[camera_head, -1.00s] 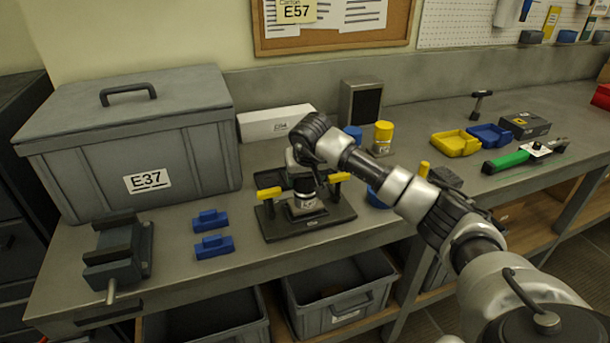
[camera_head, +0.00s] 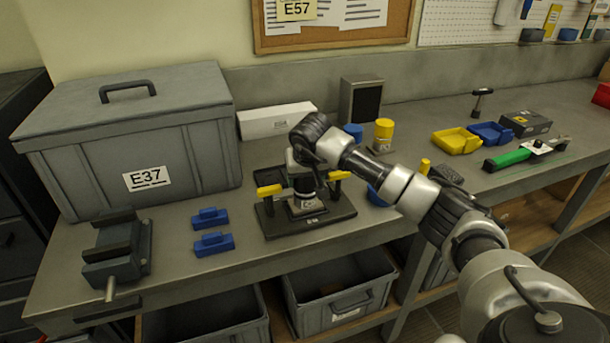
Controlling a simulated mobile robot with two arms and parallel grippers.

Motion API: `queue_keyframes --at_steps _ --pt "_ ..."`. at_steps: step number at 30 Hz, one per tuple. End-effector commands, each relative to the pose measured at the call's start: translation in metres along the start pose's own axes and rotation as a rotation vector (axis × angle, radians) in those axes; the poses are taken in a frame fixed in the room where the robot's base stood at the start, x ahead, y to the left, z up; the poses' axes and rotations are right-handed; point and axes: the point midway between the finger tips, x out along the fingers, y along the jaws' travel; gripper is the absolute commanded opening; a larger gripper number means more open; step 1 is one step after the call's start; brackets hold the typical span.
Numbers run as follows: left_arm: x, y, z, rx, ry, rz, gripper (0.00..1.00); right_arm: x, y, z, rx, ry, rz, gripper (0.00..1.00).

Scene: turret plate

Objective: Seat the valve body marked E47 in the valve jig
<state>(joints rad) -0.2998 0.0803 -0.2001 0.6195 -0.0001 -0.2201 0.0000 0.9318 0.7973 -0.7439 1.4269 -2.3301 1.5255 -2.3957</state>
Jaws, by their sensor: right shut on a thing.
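The valve jig (camera_head: 275,228) is a dark plate with yellow clamp handles (camera_head: 269,191) at its left and right, standing on the bench. A silvery valve body (camera_head: 306,206) stands upright at the middle of the jig, under my right gripper (camera_head: 305,186). The gripper points down and is shut on the valve body's upper part. The mark on the body is too small to read. Whether its base touches the jig's seat is hard to tell. Another valve body (camera_head: 383,137) with a yellow top stands behind, right of my wrist. My left gripper does not show.
A large grey lidded bin marked E37 (camera_head: 200,150) fills the left back. A dark vise (camera_head: 117,255) and two blue blocks (camera_head: 212,243) lie left of the jig. A white box (camera_head: 276,120) and dark speaker-like box (camera_head: 361,102) stand behind. Yellow and blue trays (camera_head: 456,142) are at right.

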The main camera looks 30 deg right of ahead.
Motion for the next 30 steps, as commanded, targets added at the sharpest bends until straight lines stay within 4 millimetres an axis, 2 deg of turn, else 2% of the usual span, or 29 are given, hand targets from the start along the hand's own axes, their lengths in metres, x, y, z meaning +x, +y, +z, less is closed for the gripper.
queue_keyframes --at_steps 29,30 --pt "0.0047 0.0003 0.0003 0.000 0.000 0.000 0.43 0.0052 0.0000 0.0016 0.001 0.003 -0.002 0.00" --pt "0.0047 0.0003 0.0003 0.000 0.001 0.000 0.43 0.0053 0.0000 0.0017 0.001 0.003 -0.002 0.71"
